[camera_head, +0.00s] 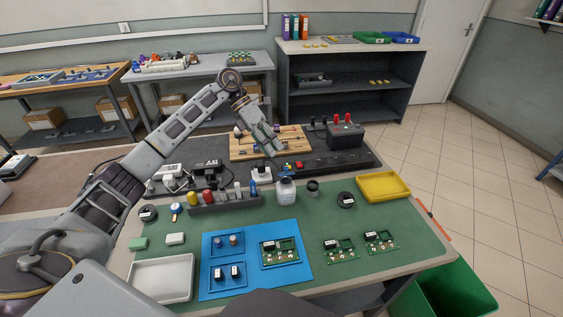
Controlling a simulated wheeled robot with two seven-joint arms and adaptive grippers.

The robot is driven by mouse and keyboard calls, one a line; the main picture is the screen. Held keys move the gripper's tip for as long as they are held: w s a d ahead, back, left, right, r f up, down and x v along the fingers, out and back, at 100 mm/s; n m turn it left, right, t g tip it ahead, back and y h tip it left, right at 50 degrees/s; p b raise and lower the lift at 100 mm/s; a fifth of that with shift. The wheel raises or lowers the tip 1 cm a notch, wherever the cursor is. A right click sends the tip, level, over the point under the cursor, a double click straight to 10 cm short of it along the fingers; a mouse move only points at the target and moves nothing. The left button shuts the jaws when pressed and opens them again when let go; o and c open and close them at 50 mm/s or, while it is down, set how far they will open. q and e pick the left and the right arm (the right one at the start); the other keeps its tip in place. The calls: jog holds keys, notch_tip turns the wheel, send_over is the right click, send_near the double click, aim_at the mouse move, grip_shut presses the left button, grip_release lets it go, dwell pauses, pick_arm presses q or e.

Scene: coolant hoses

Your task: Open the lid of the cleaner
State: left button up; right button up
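My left arm comes in from the left and bends down toward the table. My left gripper (271,149) points down, above and behind the bottle in the picture, apart from it. Its fingers are too small to show whether they are open. My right gripper is not in view.
A small white container (261,174) and a dark round jar (313,187) flank the bottle. A blue mat (297,279) with circuit boards lies in front. A yellow tray (382,186) is at right.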

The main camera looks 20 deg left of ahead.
aim_at(282, 173)
pick_arm(q)
jog(key=shift+x, duration=3.05)
grip_shut()
